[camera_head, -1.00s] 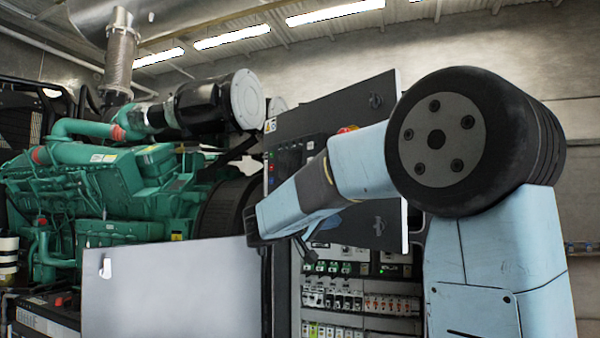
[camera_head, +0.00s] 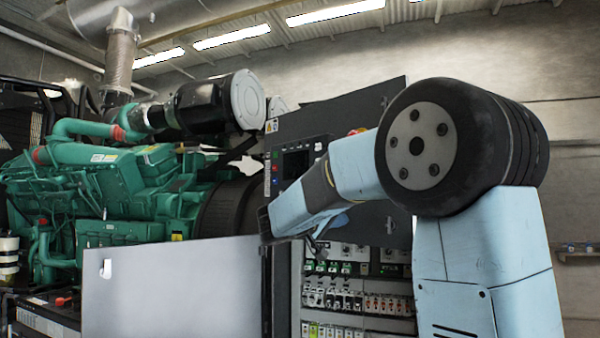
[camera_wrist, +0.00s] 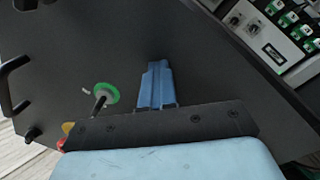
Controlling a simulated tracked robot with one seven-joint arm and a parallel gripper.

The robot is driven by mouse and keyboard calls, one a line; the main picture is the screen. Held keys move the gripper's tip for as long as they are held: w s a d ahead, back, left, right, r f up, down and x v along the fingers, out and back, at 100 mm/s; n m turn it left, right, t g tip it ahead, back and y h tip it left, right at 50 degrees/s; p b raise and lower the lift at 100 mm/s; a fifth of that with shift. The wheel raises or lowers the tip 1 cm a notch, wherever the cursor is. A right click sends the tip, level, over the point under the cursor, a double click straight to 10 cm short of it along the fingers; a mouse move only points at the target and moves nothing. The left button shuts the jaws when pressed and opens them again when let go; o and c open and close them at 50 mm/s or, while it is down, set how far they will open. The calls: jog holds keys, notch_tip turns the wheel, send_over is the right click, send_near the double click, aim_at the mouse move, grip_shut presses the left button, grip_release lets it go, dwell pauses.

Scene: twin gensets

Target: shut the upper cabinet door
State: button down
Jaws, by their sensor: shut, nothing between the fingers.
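The upper cabinet door (camera_head: 352,112) is a dark grey panel standing open, with small black latches near its right edge. My forearm hides its middle in the head view. In the wrist view the dark door (camera_wrist: 200,65) fills most of the picture. My gripper (camera_wrist: 155,68) has its blue fingers shut together with nothing between them, in front of the dark surface. I cannot tell whether the fingertips touch it. A green round piece on a dark stem (camera_wrist: 104,94) shows left of the fingers.
Rows of breakers (camera_head: 358,298) show in the open cabinet below the door. A light grey panel (camera_head: 175,290) with a white latch stands at lower left. A control panel with a screen (camera_head: 294,163) is left of my forearm. A green engine (camera_head: 110,185) fills the left.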

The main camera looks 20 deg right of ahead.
jog(key=shift+w+a+x, duration=0.7)
jog(key=shift+w+x, duration=0.8)
jog(key=shift+x, duration=6.5)
jog(key=v, duration=0.9)
jog(key=shift+a, duration=0.1)
